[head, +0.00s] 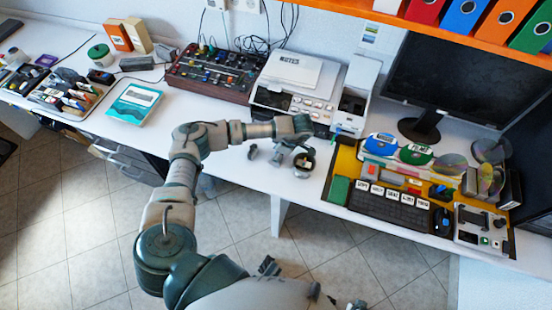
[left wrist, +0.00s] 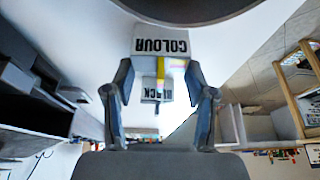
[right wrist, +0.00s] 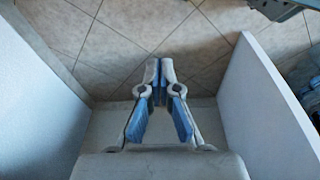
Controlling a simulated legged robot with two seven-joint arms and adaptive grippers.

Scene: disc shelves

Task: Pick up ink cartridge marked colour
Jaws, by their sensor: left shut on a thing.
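The ink cartridge marked colour (left wrist: 161,42) is a pale grey block with its lettering upside down in the left wrist view. My left gripper (left wrist: 160,78) is shut on it, one finger on each side. A second block marked black (left wrist: 156,92) shows behind it. In the head view my left gripper (head: 279,150) is low over the white table's front part, and the cartridge is too small there to read. My right gripper (right wrist: 158,70) has its fingertips together with nothing between them, above the tiled floor.
A yellow mat (head: 345,162) with a keyboard (head: 393,206) lies to the right. White panels (right wrist: 265,100) flank the right gripper.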

